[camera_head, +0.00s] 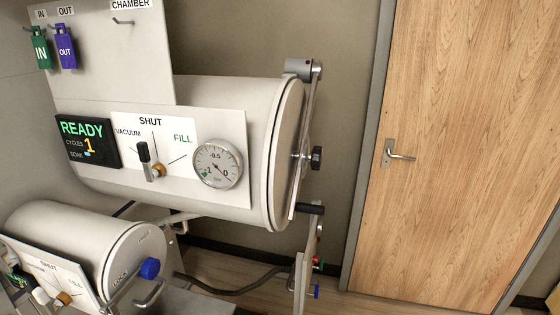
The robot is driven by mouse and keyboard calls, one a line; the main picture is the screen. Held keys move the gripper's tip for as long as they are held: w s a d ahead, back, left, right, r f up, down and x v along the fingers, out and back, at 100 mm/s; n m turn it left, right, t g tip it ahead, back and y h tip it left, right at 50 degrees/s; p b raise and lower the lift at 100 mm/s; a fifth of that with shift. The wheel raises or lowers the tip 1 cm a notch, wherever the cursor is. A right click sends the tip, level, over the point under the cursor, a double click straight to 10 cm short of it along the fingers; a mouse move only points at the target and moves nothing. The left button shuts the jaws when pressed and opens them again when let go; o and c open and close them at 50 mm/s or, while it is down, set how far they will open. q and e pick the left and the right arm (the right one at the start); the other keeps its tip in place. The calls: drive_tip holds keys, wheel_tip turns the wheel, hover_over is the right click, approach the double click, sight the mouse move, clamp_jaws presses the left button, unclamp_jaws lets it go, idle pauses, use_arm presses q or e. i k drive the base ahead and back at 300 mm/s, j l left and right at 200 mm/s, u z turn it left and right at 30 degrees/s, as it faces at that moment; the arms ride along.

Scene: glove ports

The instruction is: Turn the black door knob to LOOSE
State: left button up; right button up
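The black door knob (316,157) sticks out from the middle of the round door (288,155) on the right end of the large white cylinder chamber (230,92). The door is seen almost edge-on and looks shut against the chamber. Any LOOSE marking around the knob is hidden from this angle, so its turned position cannot be told. A grey bar runs down past the door from a hinge block (299,68), and a black handle (310,209) sits at the door's lower edge. Neither of my grippers is in view.
The front panel has a READY display (88,139), a valve lever (144,153) and a gauge (217,164). A smaller cylinder (85,235) with a blue knob (149,268) is lower left. A wooden door (470,140) stands right; space before it looks clear.

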sight(315, 159)
drive_tip(key=k+l+z, duration=0.15)
drive_tip(key=l, duration=0.4)
drive_tip(key=i+u, duration=0.1)
drive_tip(key=u, duration=0.35)
drive_tip(key=i+l+u, duration=0.3)
drive_tip(key=l, duration=0.2)
drive_tip(key=l+u, duration=0.3)
drive_tip(key=l, duration=0.2)
drive_tip(key=l+u, duration=0.25)
drive_tip(key=l, duration=0.3)
drive_tip(key=i, duration=0.05)
